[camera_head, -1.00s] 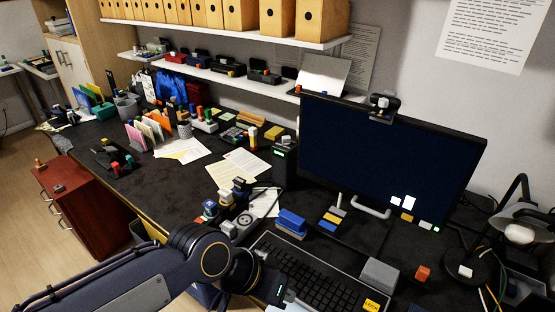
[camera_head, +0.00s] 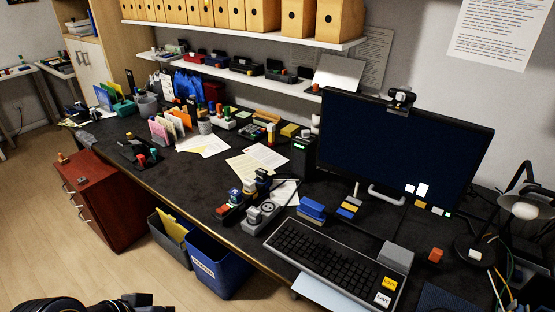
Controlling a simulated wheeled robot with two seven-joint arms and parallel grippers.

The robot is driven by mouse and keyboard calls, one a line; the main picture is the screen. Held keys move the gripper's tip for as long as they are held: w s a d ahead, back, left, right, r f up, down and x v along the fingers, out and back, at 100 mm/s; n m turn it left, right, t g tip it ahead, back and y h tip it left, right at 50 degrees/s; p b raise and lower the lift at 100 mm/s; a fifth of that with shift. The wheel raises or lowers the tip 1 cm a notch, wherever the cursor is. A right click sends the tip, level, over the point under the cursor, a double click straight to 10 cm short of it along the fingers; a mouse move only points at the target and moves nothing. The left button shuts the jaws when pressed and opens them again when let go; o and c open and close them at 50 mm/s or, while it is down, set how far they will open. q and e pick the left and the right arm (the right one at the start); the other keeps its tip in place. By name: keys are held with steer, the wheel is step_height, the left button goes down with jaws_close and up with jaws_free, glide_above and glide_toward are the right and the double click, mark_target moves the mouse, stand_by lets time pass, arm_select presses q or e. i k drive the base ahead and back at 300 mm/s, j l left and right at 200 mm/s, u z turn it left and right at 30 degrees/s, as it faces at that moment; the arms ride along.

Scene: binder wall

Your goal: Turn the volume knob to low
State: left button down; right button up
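No volume knob is clearly readable at this size. A black upright box (camera_head: 302,157), which looks like a speaker, stands left of the monitor with a small green mark on its front; any knob on it is too small to tell. A grey device (camera_head: 262,216) with a round dial-like face sits on the desk left of the keyboard. My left gripper (camera_head: 145,300) is only partly in view at the bottom left edge, apart from the desk, and its fingers cannot be made out. My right gripper is not in view.
The monitor (camera_head: 405,150), keyboard (camera_head: 330,262), blue block (camera_head: 312,207) and desk lamp (camera_head: 522,208) crowd the right of the black desk. Papers (camera_head: 257,160) lie mid-desk. A blue bin (camera_head: 218,268) and a red cabinet (camera_head: 103,200) stand below. The desk's front left strip is clear.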

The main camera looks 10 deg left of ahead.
mark_target(306, 134)
steer(key=j+z, duration=0.1)
steer(key=z, duration=0.3)
steer(key=i+j+z, duration=0.1)
steer(key=z, duration=0.3)
steer(key=j+z, duration=0.1)
steer(key=z, duration=0.25)
steer(key=j+z, duration=0.1)
steer(key=z, duration=0.3)
steer(key=j+z, duration=0.25)
steer(key=j, duration=0.2)
steer(key=k+j+z, duration=0.25)
steer(key=j, duration=0.2)
steer(key=j+z, duration=0.3)
steer(key=j, duration=0.2)
steer(key=k+l, duration=0.05)
